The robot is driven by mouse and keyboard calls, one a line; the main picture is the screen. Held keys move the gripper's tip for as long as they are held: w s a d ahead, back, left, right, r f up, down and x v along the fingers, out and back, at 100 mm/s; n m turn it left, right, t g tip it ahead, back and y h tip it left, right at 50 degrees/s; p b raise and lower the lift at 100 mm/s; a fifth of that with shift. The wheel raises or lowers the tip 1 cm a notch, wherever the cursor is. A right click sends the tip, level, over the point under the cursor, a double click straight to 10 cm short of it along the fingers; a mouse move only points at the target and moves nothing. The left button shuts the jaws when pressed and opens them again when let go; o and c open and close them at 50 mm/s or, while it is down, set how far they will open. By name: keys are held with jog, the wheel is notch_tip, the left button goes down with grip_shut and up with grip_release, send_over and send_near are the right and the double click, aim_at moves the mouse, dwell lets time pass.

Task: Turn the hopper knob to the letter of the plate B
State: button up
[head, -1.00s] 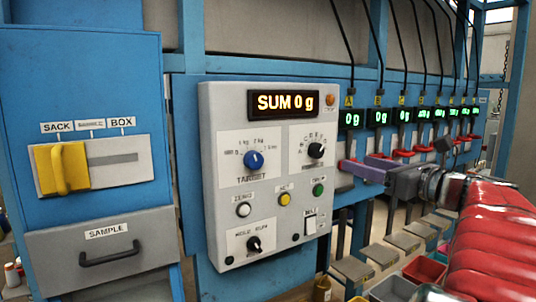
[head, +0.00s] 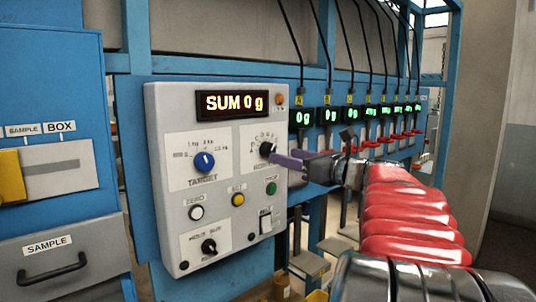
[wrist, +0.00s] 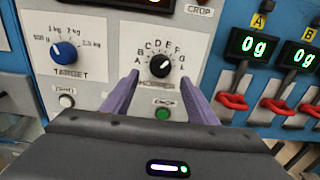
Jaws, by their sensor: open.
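The black hopper knob (wrist: 160,64) sits on a white dial plate with letters around it, on the grey control panel (wrist: 108,42). Its white mark seems to point to the upper right, but the exact letter is hard to tell. The letter B (wrist: 140,57) is at the dial's left, above A. My gripper (wrist: 159,79) is open, its two purple fingers on either side of the knob's lower part; contact is not clear. In the head view the fingers reach the knob (head: 266,149) from the right. The yellow plate B (wrist: 311,34) is above a display at right.
The blue target knob (wrist: 64,53) is left of the hopper dial. Red-handled units (wrist: 280,106) stand to the right. The display (head: 230,104) reads SUM 0 g.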

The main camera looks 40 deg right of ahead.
aim_at(268, 150)
jog(key=w, duration=0.6)
jog(key=shift+a, duration=0.1)
jog(key=shift+c, duration=0.5)
jog(key=c, duration=1)
